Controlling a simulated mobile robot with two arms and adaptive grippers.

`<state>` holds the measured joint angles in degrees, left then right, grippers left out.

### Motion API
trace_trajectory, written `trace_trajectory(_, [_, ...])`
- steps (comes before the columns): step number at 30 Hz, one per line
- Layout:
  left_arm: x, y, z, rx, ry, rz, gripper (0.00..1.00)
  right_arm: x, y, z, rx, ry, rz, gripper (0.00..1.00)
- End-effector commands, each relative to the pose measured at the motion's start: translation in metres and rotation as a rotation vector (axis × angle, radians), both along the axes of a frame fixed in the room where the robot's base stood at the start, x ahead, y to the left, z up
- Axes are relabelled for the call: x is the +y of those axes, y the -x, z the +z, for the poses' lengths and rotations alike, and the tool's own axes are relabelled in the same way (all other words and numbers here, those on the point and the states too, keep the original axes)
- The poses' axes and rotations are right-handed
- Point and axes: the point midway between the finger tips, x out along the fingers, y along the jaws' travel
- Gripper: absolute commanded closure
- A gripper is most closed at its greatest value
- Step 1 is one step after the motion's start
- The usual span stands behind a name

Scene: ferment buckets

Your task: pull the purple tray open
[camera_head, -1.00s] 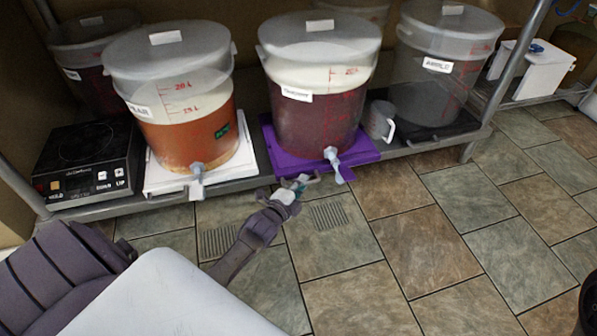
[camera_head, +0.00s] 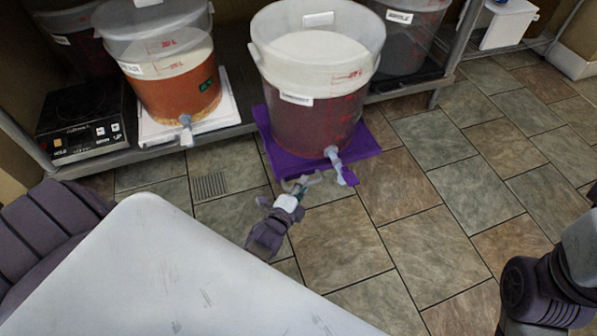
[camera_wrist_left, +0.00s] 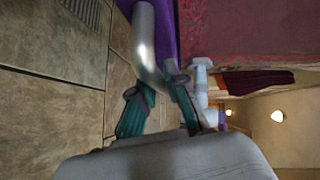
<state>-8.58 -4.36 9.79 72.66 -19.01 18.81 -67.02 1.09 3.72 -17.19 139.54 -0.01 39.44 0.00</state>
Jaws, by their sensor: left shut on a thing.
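The purple tray (camera_head: 286,163) carries a lidded clear bucket (camera_head: 312,113) of dark red liquid with a light spigot (camera_head: 338,166). In the head view the tray juts out past the front of the low shelf, over the tiled floor. My left gripper (camera_head: 297,187) is at its front edge. In the left wrist view, a curved metal handle (camera_wrist_left: 147,48) runs along the purple tray (camera_wrist_left: 166,34), and my left gripper's green fingers (camera_wrist_left: 158,102) are shut on it. My right gripper is not in view; only part of my right arm shows at bottom right.
A bucket of orange liquid (camera_head: 178,88) stands on a white tray (camera_head: 160,132) to the left, beside a black hot plate (camera_head: 83,128). Another bucket (camera_head: 412,45) is behind to the right. The tiled floor (camera_head: 430,215) in front is clear.

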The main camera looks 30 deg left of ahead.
Motion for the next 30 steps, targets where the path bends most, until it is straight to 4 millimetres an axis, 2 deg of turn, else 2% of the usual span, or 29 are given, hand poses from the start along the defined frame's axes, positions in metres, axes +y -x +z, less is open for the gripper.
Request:
trace_trajectory(6, [-0.0087,0.0084,-0.001,0.003,0.001,0.002,1.0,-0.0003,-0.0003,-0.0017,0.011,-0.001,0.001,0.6])
trace_trajectory(17, [-0.0093,0.0089,-0.0014,0.003,0.0,0.002,1.0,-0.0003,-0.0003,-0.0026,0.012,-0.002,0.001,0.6])
trace_trajectory(18, [-0.0093,0.0089,-0.0014,0.003,0.0,0.002,0.84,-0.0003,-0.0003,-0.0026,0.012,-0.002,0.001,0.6])
trace_trajectory(22, [-0.0092,0.0086,-0.001,0.002,0.0,0.002,0.62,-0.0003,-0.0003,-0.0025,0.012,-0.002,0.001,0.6])
trace_trajectory(30, [-0.0091,0.0082,-0.0002,0.0,0.0,0.001,0.61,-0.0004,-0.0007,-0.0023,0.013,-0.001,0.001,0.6])
